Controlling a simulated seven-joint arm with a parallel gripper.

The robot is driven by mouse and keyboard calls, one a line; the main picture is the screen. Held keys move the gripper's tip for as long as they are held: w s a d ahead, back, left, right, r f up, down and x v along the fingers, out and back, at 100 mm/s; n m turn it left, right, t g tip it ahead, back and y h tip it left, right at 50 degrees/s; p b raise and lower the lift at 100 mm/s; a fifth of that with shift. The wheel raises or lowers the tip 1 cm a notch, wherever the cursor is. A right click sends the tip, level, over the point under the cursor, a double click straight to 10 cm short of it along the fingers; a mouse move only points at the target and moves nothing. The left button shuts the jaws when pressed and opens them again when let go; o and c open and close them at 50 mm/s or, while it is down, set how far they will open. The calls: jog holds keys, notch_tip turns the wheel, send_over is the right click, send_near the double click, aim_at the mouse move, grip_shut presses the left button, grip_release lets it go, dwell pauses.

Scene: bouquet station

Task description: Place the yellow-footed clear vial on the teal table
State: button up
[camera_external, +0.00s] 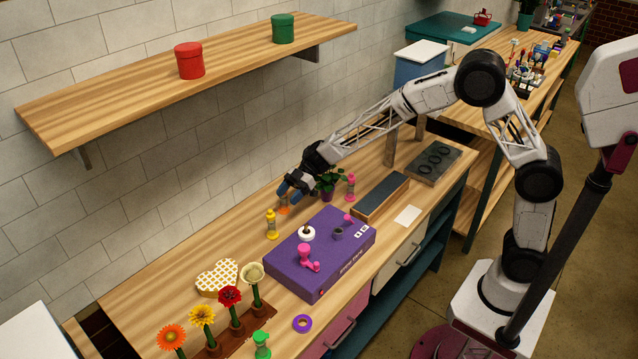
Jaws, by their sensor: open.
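The yellow-footed vial (271,224) stands upright on the wooden bench, left of the purple box. It looks yellow at the bottom and top; its clear part is too small to make out well. My gripper (287,196) is open, with blue fingers pointing down, above and slightly right of the yellow-footed vial and apart from it. An orange-footed piece (284,211) sits just below the fingertips, partly hidden by them; I cannot tell whether they touch it. A teal tabletop (432,29) shows at the back, beyond the bench.
A purple box (322,254) with pink and grey parts stands in front. A potted plant (327,180) and a pink vial (351,187) are close to my gripper's right. Flowers (231,297), a heart-shaped box (217,277) and a green vial (262,345) are nearer. A wooden shelf (130,75) hangs above left.

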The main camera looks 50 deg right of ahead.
jog(key=shift+s+d+r, duration=0.1)
jog(key=shift+d, duration=0.15)
dwell(0.6)
jog(key=s+d+r+m+t+h, duration=0.2)
jog(key=d+r+m+t+h, duration=0.25)
jog(key=d, duration=0.45)
jog(key=s+d+r+m+t+h, duration=0.2)
jog(key=d+r+m+t, duration=0.1)
jog(key=d+r+t, duration=0.5)
jog(key=s+d+r+m+g+h, duration=0.1)
jog(key=s+d+m+h, duration=0.25)
jog(key=d, duration=0.35)
jog(key=s+d+r+m+h, duration=0.1)
jog(key=s+d+m+h, duration=0.1)
jog(key=s+d, duration=0.35)
jog(key=s+d+m+g+h, duration=0.35)
jog(key=s+d, duration=0.45)
jog(key=s, duration=0.6)
jog(key=s+f+m+g+y, duration=0.1)
jog(key=s+f+g, duration=0.1)
jog(key=s, duration=0.7)
jog(key=s+f+g+y, duration=0.1)
jog(key=s+f+g, duration=0.1)
jog(key=s, duration=0.7)
jog(key=shift+s+d+f+m+g, duration=0.2)
jog(key=shift+m+g, duration=0.15)
jog(key=shift+g, duration=0.35)
